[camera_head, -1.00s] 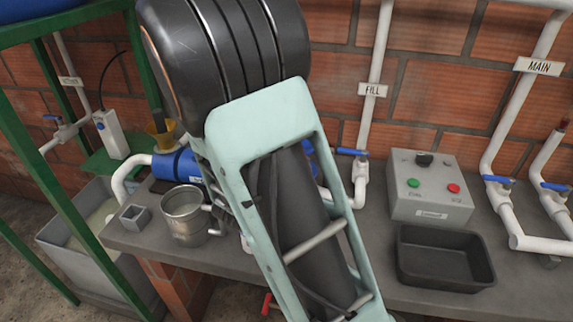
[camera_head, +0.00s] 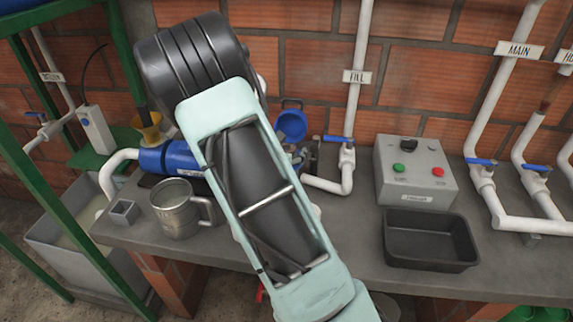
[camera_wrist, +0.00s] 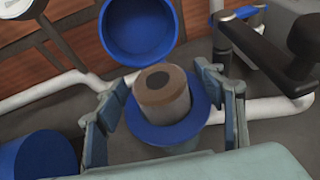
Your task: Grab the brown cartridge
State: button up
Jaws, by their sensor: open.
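The brown cartridge (camera_wrist: 161,92) shows in the wrist view. It is a short cylinder with a brown top and a dark round hole, and it stands up out of a blue ring (camera_wrist: 185,130) of a housing. My gripper (camera_wrist: 163,117) is open, with one finger on each side of the cartridge and gaps between them and it. In the head view my own arm covers the cartridge and my gripper.
An open round blue cap (camera_head: 291,125) stands behind the housing. A blue pump body (camera_head: 172,160), a steel mug (camera_head: 180,210), a grey control box (camera_head: 414,172) and a black tray (camera_head: 430,243) share the bench. White pipes run along the brick wall.

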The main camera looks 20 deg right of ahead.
jog(key=shift+w+d, duration=0.1)
grip_shut()
dwell(0.5)
jog(key=shift+r, duration=0.1)
